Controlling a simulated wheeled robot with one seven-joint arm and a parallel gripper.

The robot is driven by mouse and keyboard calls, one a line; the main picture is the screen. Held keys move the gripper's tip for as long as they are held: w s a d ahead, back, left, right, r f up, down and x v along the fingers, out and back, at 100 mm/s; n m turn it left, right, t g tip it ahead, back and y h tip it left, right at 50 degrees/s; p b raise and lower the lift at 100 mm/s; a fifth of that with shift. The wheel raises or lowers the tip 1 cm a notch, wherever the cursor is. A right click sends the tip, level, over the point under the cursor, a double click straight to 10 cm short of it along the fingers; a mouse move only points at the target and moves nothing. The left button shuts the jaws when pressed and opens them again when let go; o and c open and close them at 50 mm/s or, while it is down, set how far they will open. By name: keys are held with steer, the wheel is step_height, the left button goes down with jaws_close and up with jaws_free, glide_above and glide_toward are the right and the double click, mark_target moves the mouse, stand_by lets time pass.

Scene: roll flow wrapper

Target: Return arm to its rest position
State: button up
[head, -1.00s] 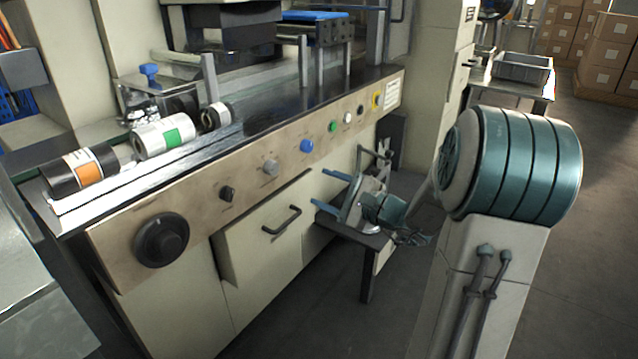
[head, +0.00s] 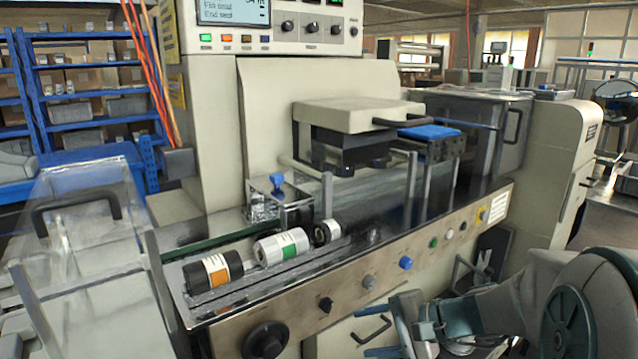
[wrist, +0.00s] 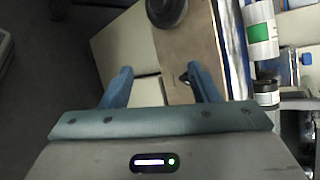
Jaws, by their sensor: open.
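My gripper (head: 380,326) is at the lower right of the head view, in front of the wrapper's front panel. In the wrist view my gripper (wrist: 161,86) has its two blue fingers spread apart with nothing between them. A cabinet face and part of the panel (wrist: 185,40) show beyond the fingers. My arm comes in from the lower right of the head view, its large teal joint in the corner. A roll with an orange label (head: 213,272), a roll with a green label (head: 282,246) and a small black-and-white roll (head: 327,232) lie on the machine's bed.
The panel carries a large black knob (head: 264,342), a blue button (head: 405,263) and other small controls. A cabinet handle (head: 371,330) is close to my gripper. A clear guard with a dark handle (head: 76,206) stands at left. Blue shelving (head: 95,85) is behind.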

steer(key=s+r+n+g+h+p, duration=0.4)
steer(key=s+r+n+h+p, duration=0.1)
steer(key=s+r+p, duration=0.55)
steer(key=s+d+r+n+t+h+p, duration=0.1)
steer(key=s+d+r+n+h+p, duration=0.1)
steer(key=r+p, duration=0.3)
steer(key=s+d+r+n+h+p, duration=0.1)
steer(key=d+r+n+h+p, duration=0.2)
steer(key=r+p, duration=0.2)
steer(key=shift+s+r+t+h, duration=0.25)
steer(key=shift+s+t+h, duration=0.05)
steer(key=shift+s+t, duration=0.1)
